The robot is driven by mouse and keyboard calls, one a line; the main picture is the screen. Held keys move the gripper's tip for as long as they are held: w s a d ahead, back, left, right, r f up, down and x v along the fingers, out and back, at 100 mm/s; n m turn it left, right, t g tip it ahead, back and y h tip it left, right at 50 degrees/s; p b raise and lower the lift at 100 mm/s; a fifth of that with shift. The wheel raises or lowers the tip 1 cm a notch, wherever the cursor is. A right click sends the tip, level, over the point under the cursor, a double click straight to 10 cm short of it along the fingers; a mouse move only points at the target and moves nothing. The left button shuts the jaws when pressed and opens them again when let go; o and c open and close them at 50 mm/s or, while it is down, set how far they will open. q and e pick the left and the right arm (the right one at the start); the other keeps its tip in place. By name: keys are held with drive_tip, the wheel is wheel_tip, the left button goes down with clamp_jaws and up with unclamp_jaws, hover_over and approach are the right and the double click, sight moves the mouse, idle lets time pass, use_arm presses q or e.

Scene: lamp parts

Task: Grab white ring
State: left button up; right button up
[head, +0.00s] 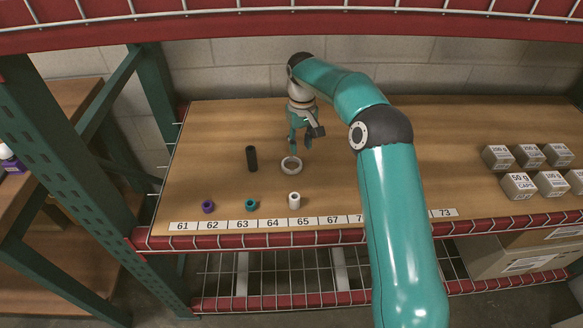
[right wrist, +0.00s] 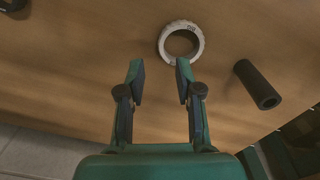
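The white ring (head: 291,165) lies flat on the wooden shelf, in front of and close to my right gripper (head: 300,146). In the right wrist view the white ring (right wrist: 181,42) lies just beyond the fingertips, a little to the right of the middle. My right gripper (right wrist: 159,70) has its two fingers apart with nothing between them. It points down over the shelf, and the ring looks apart from the fingers. My left gripper is not in the frames.
A black tube (head: 252,159) stands left of the ring; it also shows in the right wrist view (right wrist: 257,85). A purple piece (head: 207,207), a teal piece (head: 250,204) and a white cylinder (head: 294,199) sit near the number strip. Grey boxes (head: 518,186) stand at the right.

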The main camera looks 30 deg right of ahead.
sight(300, 160)
drive_tip(key=shift+a+f, duration=0.1)
drive_tip(key=shift+f, duration=2.8)
clamp_jaws()
